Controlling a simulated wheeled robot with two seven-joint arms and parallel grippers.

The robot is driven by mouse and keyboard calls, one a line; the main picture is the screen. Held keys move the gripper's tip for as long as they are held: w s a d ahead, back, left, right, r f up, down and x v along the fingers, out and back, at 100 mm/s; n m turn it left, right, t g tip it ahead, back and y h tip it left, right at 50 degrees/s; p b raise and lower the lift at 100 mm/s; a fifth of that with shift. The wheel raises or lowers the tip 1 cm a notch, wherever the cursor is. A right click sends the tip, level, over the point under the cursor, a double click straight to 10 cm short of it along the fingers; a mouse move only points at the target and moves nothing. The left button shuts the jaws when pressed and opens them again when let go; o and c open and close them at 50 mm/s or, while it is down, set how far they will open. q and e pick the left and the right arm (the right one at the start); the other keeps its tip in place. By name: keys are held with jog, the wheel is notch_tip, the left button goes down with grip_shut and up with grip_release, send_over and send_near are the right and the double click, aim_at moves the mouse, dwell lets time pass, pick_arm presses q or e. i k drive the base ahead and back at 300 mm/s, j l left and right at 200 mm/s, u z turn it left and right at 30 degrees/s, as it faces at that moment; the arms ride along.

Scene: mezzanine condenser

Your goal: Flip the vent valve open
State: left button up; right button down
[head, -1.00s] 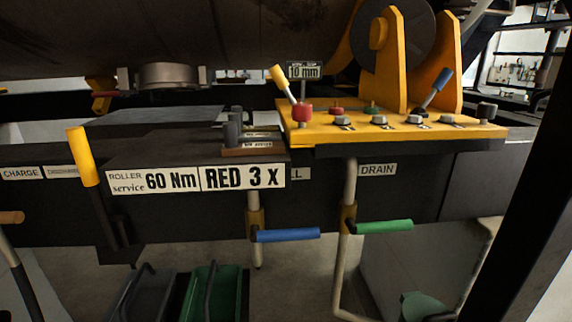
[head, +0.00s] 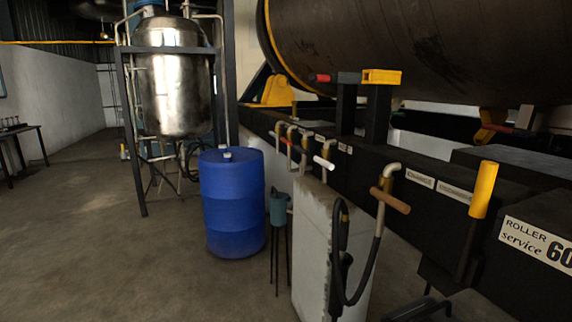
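Several pipe valves hang along the dark frame rail. One has a white handle (head: 323,163), one a reddish handle (head: 285,141), and a nearer one a tan handle (head: 390,200) on a bent pipe with a dark hose. The small labels on the rail are too small to read, so I cannot tell which valve is the vent valve. Neither of my grippers is in view.
A blue drum (head: 232,203) and a steel tank (head: 176,90) stand at left on open floor. A pale block (head: 318,240) stands below the valves. A large dark cylinder (head: 400,45) lies above the rail. A yellow lever (head: 483,190) rises at right.

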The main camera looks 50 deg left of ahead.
aim_at(319, 159)
jog(key=j+u, duration=0.1)
jog(key=u, duration=1.35)
jog(key=i+l, duration=0.05)
